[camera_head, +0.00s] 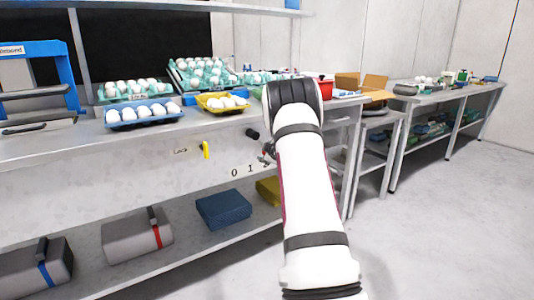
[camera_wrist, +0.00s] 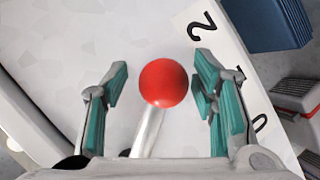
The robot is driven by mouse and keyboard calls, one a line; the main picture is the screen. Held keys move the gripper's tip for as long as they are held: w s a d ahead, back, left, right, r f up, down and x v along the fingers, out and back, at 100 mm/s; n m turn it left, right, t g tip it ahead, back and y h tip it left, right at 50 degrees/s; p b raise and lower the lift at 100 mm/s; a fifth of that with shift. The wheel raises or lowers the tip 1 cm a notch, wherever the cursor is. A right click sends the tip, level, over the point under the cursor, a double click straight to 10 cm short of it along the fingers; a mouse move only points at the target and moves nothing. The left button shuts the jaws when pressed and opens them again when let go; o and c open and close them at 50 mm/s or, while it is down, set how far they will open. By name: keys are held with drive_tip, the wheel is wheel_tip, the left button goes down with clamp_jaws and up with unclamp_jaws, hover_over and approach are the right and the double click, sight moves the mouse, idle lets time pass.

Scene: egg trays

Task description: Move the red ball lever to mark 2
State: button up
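The red ball (camera_wrist: 163,80) sits on the end of a pale lever shaft (camera_wrist: 147,133) in the wrist view. My gripper (camera_wrist: 161,93) is open, with one teal-padded finger on each side of the ball and a gap on both sides. A white label strip carries mark 2 (camera_wrist: 201,27), mark 1 (camera_wrist: 239,75) and mark 0 (camera_wrist: 260,122). I cannot tell which mark the lever points at. In the head view, marks 0 (camera_head: 234,173) and 1 (camera_head: 250,169) show on the table's front panel.
A yellow handle (camera_head: 206,150) is on the panel left of the marks. Egg trays, blue (camera_head: 143,122) and yellow (camera_head: 222,109), stand on the table above. A dark blue box (camera_head: 223,209) and grey cases (camera_head: 137,240) lie on the lower shelf. Floor at right is clear.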

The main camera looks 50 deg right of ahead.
drive_tip(key=shift+a, duration=0.1)
drive_tip(key=v, duration=1.2)
idle(0.4)
